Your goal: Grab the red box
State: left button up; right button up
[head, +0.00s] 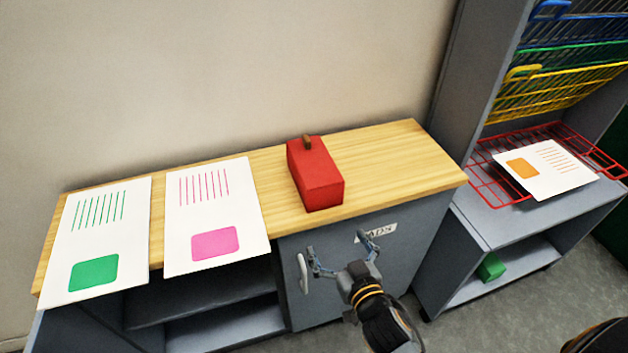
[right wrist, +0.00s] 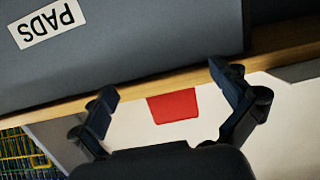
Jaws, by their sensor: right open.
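The red box (head: 318,180) stands on the wooden counter top (head: 390,155), near its front edge, with a small brown handle on top. My right gripper (head: 342,246) is open and empty, in front of the cabinet door and below the counter edge, apart from the box. In the right wrist view, part of the red box (right wrist: 173,106) shows just past the counter edge, between the spread fingers (right wrist: 163,82); the rest is hidden by the edge. My left gripper is not in view.
Two sheets, one green-marked (head: 97,240) and one pink-marked (head: 212,215), lie left of the box. The cabinet door (head: 345,280) has a handle (head: 303,274) near the gripper. A shelf unit with coloured wire racks (head: 500,185) stands at right. The counter right of the box is clear.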

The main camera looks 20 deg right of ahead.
jog(key=t, duration=0.2)
send_near(329, 191)
jog(key=w, duration=0.2)
jog(key=shift+m, duration=0.3)
jog(key=w, duration=0.8)
jog(key=shift+a+f, duration=0.1)
jog(key=shift+a, duration=0.1)
jog(key=shift+w+a+b, duration=0.2)
jog(key=shift+w, duration=1.3)
jog(key=shift+w+a+b, duration=0.2)
jog(key=shift+w, duration=1.35)
jog(key=shift+c, duration=0.2)
jog(key=c, duration=1.1)
